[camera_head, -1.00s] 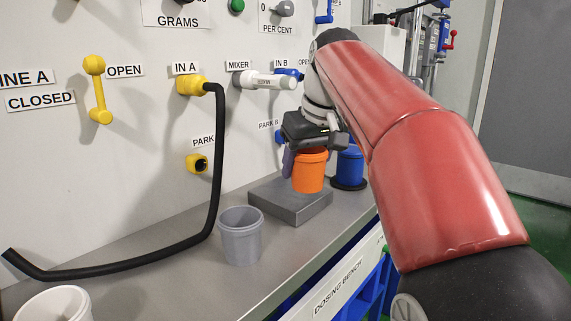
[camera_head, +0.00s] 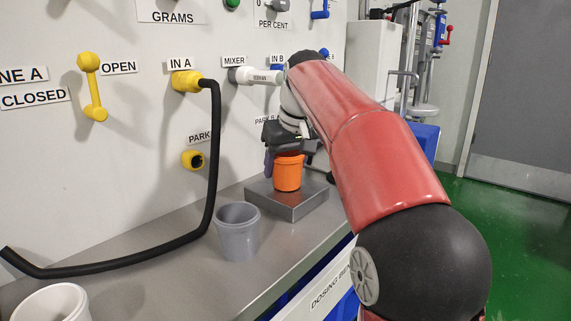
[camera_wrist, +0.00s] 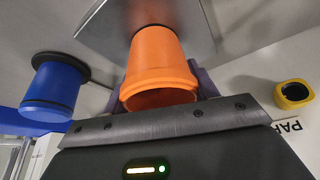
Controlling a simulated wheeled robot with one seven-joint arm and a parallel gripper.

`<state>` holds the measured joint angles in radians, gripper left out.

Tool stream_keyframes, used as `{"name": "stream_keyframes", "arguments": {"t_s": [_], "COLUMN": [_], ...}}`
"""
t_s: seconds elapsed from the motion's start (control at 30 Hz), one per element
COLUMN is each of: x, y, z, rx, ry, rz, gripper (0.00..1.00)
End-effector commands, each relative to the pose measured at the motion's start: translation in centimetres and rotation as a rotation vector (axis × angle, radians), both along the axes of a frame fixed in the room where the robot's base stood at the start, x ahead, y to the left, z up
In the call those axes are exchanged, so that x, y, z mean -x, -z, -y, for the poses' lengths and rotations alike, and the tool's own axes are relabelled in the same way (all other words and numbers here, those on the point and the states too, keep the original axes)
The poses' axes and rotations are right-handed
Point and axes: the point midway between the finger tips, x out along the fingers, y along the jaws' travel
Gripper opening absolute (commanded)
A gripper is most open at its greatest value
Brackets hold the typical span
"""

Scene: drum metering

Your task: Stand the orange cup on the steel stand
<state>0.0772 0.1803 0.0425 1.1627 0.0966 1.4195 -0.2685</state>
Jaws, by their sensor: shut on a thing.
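The orange cup (camera_head: 288,173) is upright, with its base at or just above the top of the steel stand (camera_head: 306,206); I cannot tell whether it touches. My gripper (camera_head: 284,152) is shut on the cup near its rim. In the wrist view the orange cup (camera_wrist: 160,68) sits between the fingers, its open rim toward the camera. The steel stand (camera_wrist: 196,22) lies beyond the cup's base there. My gripper's fingertips (camera_wrist: 163,80) are partly hidden by the cup.
A grey cup (camera_head: 238,232) stands on the bench in front of the stand. A white cup (camera_head: 52,303) is at the lower left. A black hose (camera_head: 212,160) hangs from the IN A port onto the bench. A blue container (camera_wrist: 54,88) stands beside the stand.

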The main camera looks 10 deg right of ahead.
Motion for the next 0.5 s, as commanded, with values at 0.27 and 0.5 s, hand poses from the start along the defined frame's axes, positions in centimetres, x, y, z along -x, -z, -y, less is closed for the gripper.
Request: {"name": "stream_keyframes", "arguments": {"t_s": [0.27,0.5], "x": [0.00,0.00], "y": [0.26,0.23], "z": [0.00,0.01], "rx": [0.000,0.000], "ry": [0.000,0.000], "rz": [0.000,0.000], "gripper": [0.80,0.80]}}
